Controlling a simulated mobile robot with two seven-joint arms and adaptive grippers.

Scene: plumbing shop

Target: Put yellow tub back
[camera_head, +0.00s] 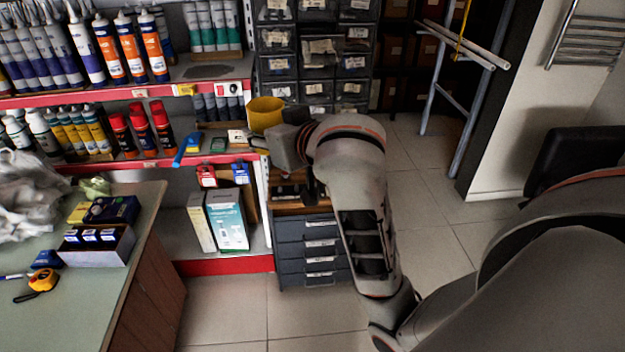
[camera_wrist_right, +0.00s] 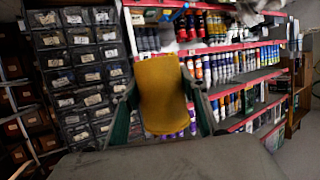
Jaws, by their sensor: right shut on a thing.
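The yellow tub (camera_head: 265,114) is at the end of my right arm in the head view, beside the shelf unit's right end and in front of the drawer cabinet. My right gripper (camera_wrist_right: 163,95) is shut on the yellow tub (camera_wrist_right: 163,82), with one finger on each side of it in the right wrist view. In the head view my right wrist hides most of the fingers. The tub is held in the air at about the height of the middle shelf. My left gripper is not in either view.
The red-edged shelf (camera_head: 130,160) holds several bottles, cans and a blue-handled tool. A dark drawer cabinet (camera_head: 313,45) stands behind the tub, with a low drawer unit (camera_head: 312,250) below. A counter (camera_head: 75,290) with boxes is at left. The tiled floor (camera_head: 232,310) is clear.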

